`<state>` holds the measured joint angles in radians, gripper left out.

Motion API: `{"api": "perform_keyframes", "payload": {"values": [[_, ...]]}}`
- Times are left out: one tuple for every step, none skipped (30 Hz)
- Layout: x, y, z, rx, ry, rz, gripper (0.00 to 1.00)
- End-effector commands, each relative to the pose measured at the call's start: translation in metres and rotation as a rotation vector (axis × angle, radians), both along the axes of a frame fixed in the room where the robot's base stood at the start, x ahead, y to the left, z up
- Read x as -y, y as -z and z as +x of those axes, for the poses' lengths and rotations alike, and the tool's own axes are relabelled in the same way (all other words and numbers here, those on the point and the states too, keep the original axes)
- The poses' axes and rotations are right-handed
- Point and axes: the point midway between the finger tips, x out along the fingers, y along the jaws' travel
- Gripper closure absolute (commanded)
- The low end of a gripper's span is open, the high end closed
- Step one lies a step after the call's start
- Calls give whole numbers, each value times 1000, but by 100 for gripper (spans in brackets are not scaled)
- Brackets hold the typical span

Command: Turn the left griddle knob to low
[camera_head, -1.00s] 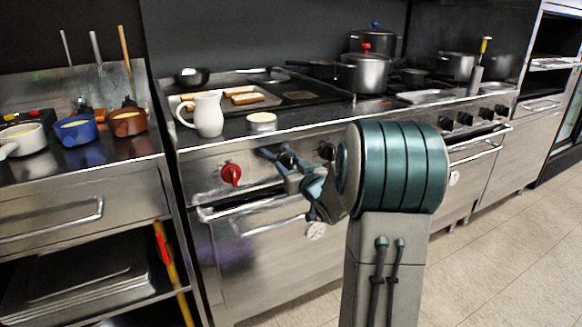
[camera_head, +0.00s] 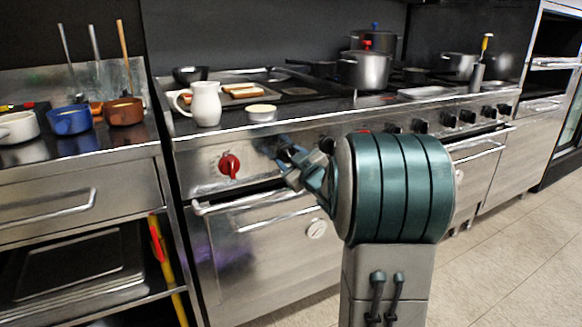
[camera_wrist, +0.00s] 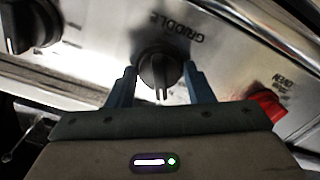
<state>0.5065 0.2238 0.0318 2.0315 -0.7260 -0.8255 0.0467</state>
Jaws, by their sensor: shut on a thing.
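The left griddle knob (camera_wrist: 160,68) is black and round, under the label GRIDDLE on the steel front panel. In the wrist view its pointer mark points down the picture, toward my palm. My gripper (camera_wrist: 161,82) has one finger on each side of the knob and is shut on it. In the head view my gripper (camera_head: 288,158) is at the range front, just right of the red knob, and it mostly hides the griddle knob there.
The red oven knob (camera_head: 229,165) is close on the left, and it shows in the wrist view (camera_wrist: 268,105). Another black knob (camera_wrist: 30,25) is on the other side. A white pitcher (camera_head: 206,104) and a small pale dish (camera_head: 262,113) stand above. An oven handle (camera_head: 240,203) runs below.

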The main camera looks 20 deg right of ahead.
Motion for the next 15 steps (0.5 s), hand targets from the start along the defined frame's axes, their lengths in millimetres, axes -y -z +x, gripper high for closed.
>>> {"api": "perform_keyframes", "payload": {"values": [[-1, 3, 0, 1, -1, -24, 76], [-1, 3, 0, 2, -1, -38, 76], [-1, 2, 0, 2, -1, -55, 76], [-1, 2, 0, 3, 0, -65, 76], [-1, 2, 0, 3, 0, -76, 76], [0, 1, 0, 3, 0, -89, 76], [0, 1, 0, 3, 0, -96, 76], [0, 1, 0, 4, 0, -103, 76], [0, 1, 0, 4, 0, -110, 76], [0, 1, 0, 4, 0, -114, 76], [0, 0, 0, 4, -1, -118, 76], [0, 0, 0, 4, -1, -121, 76], [0, 0, 0, 4, -1, -123, 76], [0, 0, 0, 4, -1, -125, 76], [0, 0, 0, 4, -1, -126, 76]]}}
